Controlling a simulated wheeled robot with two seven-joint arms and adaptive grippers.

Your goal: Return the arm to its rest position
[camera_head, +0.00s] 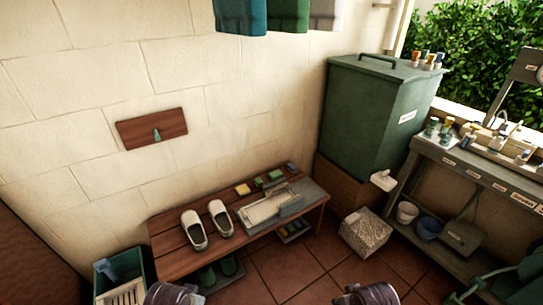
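Neither of my grippers shows in the head view. Only a rounded dark-and-grey part of each of my arms shows at the bottom edge, one left of the middle and one right of it. What lies beyond these parts is out of the picture, so whether my grippers hold anything is hidden.
A wooden bench (177,261) stands against the wall, with white shoes (194,230) and a grey tray (312,191) on it. A green cabinet (366,118), a speckled block (366,235) and a grey washbasin counter (455,158) stand right. A green bin (103,282) is lower left. Tiled floor (290,268) is clear between.

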